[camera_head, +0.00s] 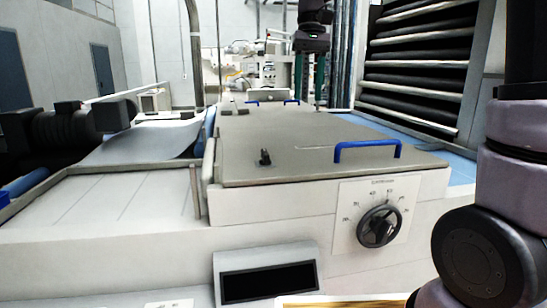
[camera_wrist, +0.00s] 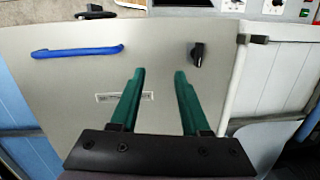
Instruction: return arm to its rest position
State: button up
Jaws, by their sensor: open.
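My gripper (camera_head: 309,80) hangs with its fingers pointing down, above the far part of the roller sheeter (camera_head: 300,165) in the head view. In the wrist view my gripper (camera_wrist: 160,72) shows two green fingers well apart with nothing between them. Below them is the sheeter's flat grey cover (camera_wrist: 70,90), with a blue handle (camera_wrist: 77,51) and a small black knob (camera_wrist: 197,54). I cannot tell the exact height above the cover. My arm also fills the right edge of the head view.
A dial with a black handwheel (camera_head: 379,226) is on the sheeter's front. A near blue handle (camera_head: 367,149) and a black knob (camera_head: 265,157) rise from the cover. Dark slatted shelves (camera_head: 420,60) stand at right. A black roller part (camera_head: 65,130) is at left.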

jog(key=s+d+f+m+t, duration=0.1)
jog(key=s+d+m+t, duration=0.1)
jog(key=s+d+t, duration=0.2)
jog(key=s+d+f+m+t+y, duration=0.1)
jog(key=s+d+m+t, duration=0.2)
jog(key=s+d, duration=0.5)
jog(key=shift+d+f+t, duration=0.2)
jog(key=shift+d+t, duration=0.5)
jog(key=shift+d, duration=1.85)
